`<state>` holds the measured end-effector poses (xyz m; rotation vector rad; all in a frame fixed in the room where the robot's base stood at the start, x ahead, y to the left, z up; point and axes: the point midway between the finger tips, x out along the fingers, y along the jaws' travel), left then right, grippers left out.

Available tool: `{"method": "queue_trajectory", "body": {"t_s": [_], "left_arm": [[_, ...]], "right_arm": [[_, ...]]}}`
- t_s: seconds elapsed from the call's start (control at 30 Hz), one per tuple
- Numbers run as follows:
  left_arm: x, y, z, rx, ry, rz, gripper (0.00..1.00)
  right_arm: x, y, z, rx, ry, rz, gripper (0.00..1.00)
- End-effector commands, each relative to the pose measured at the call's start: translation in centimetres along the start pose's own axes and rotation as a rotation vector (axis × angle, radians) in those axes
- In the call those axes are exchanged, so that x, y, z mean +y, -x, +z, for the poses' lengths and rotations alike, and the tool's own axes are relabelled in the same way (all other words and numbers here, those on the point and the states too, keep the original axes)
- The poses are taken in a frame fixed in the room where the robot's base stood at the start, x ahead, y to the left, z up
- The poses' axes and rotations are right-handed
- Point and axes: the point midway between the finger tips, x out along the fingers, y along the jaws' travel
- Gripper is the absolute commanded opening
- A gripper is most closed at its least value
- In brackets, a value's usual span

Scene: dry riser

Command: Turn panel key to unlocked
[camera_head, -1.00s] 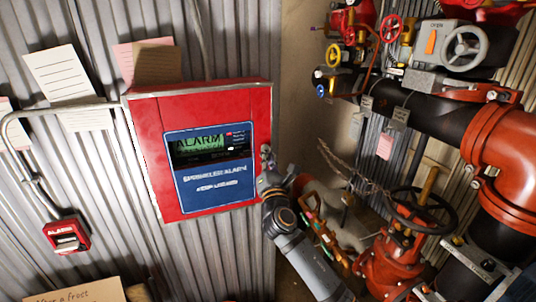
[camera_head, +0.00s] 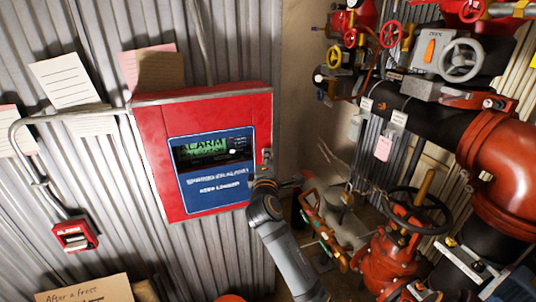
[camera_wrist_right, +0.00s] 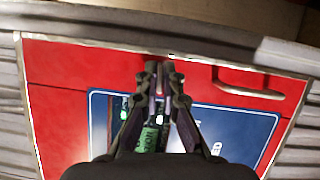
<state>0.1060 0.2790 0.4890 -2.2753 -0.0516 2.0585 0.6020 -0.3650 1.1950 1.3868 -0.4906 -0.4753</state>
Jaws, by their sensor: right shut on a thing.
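The red alarm panel (camera_head: 151,160) hangs on the corrugated wall, with a blue plate and a green lit display (camera_head: 205,147) reading ALARM. In the wrist view the panel (camera_wrist_right: 70,62) fills most of the picture. My right gripper (camera_head: 266,158) is at the panel's right edge, beside the blue plate. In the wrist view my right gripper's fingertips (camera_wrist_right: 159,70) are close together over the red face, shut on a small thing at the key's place. The key itself is mostly hidden between the fingers, so its angle cannot be told. My left gripper is not in view.
Red and black pipework (camera_head: 505,150) with a black handwheel (camera_head: 420,209) stands at the right, close to my right arm. A small red alarm box (camera_head: 74,236) and paper notes (camera_head: 66,82) are on the wall at the left.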

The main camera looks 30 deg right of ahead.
Motion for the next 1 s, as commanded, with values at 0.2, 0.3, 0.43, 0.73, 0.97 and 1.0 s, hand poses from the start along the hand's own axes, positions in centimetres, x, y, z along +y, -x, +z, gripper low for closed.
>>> {"method": "queue_trajectory", "body": {"t_s": [0.2,0.3,0.43,0.73,0.97,1.0], "left_arm": [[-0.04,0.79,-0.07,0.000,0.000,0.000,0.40],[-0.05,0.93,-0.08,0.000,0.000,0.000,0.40],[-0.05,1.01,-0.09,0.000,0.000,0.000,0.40],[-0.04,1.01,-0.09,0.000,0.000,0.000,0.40],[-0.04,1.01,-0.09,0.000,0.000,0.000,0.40],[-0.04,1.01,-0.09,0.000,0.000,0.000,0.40]], "right_arm": [[0.18,0.00,0.02,0.000,-0.086,-0.035,0.00],[0.13,0.00,0.03,-0.001,-0.109,-0.045,0.00],[0.09,0.00,0.02,-0.001,-0.125,-0.052,0.00],[0.03,0.00,0.01,0.000,-0.133,-0.054,0.00],[0.02,0.00,0.01,0.000,-0.132,-0.055,0.18],[0.02,0.00,0.01,0.000,-0.132,-0.054,0.23]]}}
